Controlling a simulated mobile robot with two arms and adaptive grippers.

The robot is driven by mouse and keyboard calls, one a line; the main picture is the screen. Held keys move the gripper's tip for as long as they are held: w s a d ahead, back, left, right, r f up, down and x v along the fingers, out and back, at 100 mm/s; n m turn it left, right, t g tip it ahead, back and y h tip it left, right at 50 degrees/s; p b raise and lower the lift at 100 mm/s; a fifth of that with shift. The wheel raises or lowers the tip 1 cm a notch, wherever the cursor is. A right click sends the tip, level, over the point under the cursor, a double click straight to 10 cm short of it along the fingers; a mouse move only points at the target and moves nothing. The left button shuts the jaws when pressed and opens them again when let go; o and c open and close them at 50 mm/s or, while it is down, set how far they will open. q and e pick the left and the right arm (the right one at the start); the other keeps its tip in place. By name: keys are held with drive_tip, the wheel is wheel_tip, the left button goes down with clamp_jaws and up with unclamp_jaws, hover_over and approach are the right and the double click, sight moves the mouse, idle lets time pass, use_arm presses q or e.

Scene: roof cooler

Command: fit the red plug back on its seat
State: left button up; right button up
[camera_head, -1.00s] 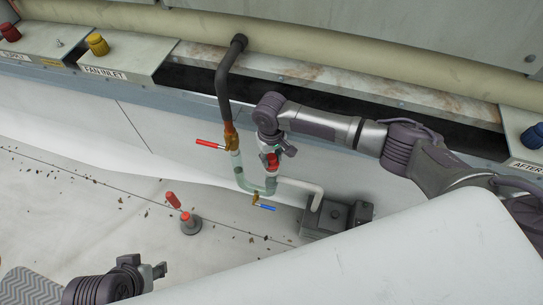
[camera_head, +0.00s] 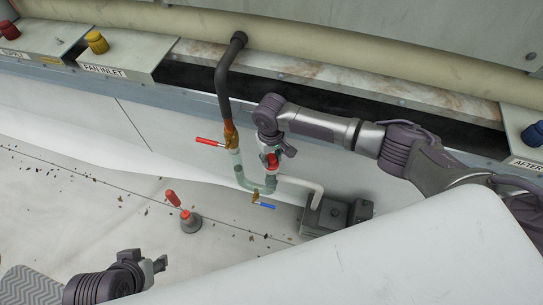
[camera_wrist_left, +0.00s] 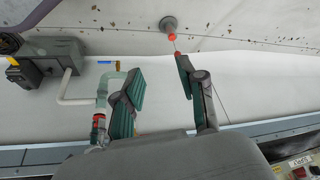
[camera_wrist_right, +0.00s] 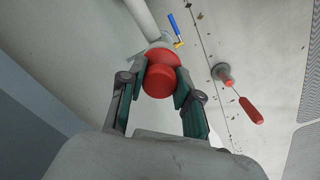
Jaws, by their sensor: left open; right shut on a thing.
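My right gripper (camera_head: 273,152) is shut on the red plug (camera_wrist_right: 160,82), which sits between its fingertips in the right wrist view. The plug also shows as a small red patch in the head view (camera_head: 271,162). It is at the upper end of the pale green U-shaped pipe (camera_head: 241,176). Another red part (camera_wrist_right: 161,57) lies just behind the plug. The fingers partly hide the seat, so I cannot tell whether the plug touches it or is fully down. My left gripper (camera_head: 156,266) is open and empty, low at the left, well apart from the pipe.
A red-handled tool (camera_head: 173,198) stands by a grey round base (camera_head: 190,223) on the floor. A red lever (camera_head: 209,142) and a blue lever (camera_head: 267,206) stick out from the pipe. A grey pump box (camera_head: 328,218) stands right of it. A white panel (camera_head: 370,245) fills the lower right.

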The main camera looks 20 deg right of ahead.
use_arm(q)
drive_tip(key=shift+w+d+r+t, duration=0.15)
drive_tip(key=shift+w+t, duration=0.15)
drive_tip(key=shift+w, duration=0.15)
use_arm(e)
drive_tip(key=shift+f, duration=0.45)
drive_tip(key=o, duration=1.6)
drive_tip(key=shift+c, duration=0.2)
